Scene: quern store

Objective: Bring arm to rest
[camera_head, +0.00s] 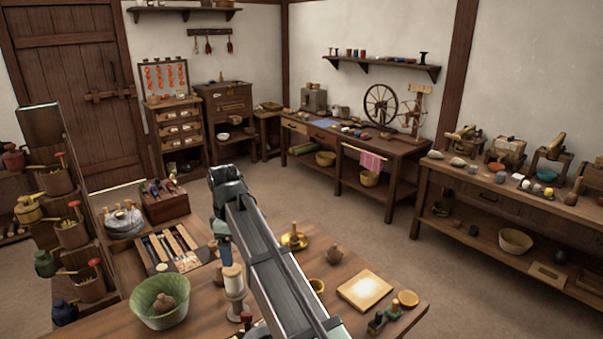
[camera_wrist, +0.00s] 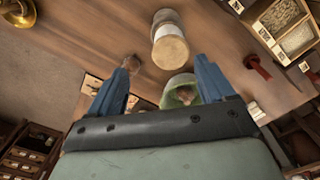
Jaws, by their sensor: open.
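My gripper (camera_head: 224,257) hangs from my raised arm above the near wooden table (camera_head: 205,295), pointing down. In the wrist view, its two blue fingers (camera_wrist: 165,62) are spread apart, with nothing held between them. A pale cylinder on a wooden stand (camera_head: 232,283) stands close to the gripper in the head view; it shows beyond the fingers in the wrist view (camera_wrist: 170,42). A green bowl (camera_head: 143,312) with a brown object inside stands to its left; the bowl also shows in the wrist view (camera_wrist: 183,80), partly hidden by my gripper. My arm hides part of the table.
On the table's right are a brass dish (camera_head: 302,244), a small brown pot (camera_head: 333,256) and a pale square board (camera_head: 365,292). A tray of tools (camera_head: 150,262) lies at the left. A shelf rack (camera_head: 42,125) stands far left. Open floor lies beyond the table.

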